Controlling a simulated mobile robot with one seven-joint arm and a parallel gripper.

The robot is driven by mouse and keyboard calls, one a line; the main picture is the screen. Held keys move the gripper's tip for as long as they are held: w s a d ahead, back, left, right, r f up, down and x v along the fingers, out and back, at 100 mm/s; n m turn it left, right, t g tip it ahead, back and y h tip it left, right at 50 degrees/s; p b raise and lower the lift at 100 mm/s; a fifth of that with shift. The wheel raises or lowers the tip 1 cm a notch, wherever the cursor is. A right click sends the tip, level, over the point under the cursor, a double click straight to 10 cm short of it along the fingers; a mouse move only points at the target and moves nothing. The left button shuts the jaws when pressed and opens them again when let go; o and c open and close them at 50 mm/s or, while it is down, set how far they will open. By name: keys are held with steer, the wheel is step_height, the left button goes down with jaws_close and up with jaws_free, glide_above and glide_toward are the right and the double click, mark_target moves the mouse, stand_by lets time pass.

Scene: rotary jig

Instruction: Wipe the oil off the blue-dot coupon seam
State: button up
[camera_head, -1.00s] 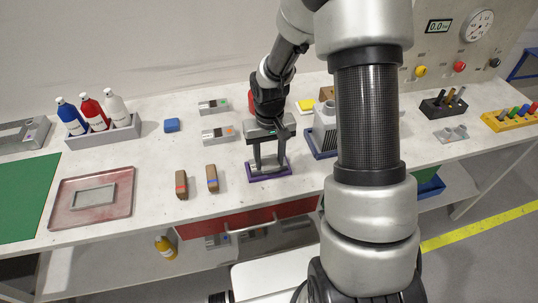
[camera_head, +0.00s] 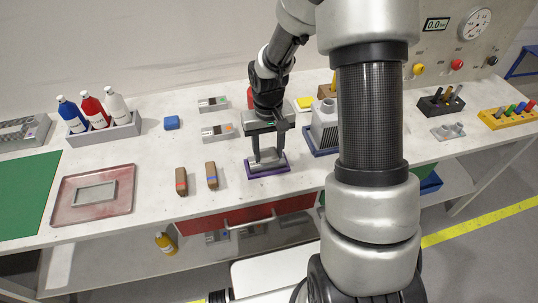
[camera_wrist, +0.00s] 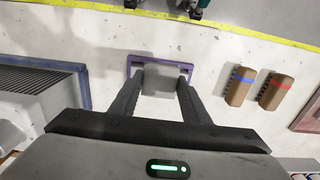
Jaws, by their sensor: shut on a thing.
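My gripper (camera_head: 266,161) is shut on a grey block (camera_head: 268,157) at the front middle of the bench. In the wrist view the grey block (camera_wrist: 163,81) sits between the two fingers. A shallow purple tray (camera_head: 268,173) is directly below it, and its rim (camera_wrist: 160,61) shows around the block in the wrist view. The block looks just above the tray, though the gap is hard to judge. I cannot make out a blue dot, a seam or oil on any piece.
Two brown blocks, one blue-banded (camera_head: 212,175) and one red-banded (camera_head: 181,181), stand left of the tray. A finned grey unit (camera_head: 324,130) is close on the right.

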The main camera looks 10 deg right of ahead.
steer(key=shift+r+p, duration=1.8)
steer(key=shift+r, duration=1.05)
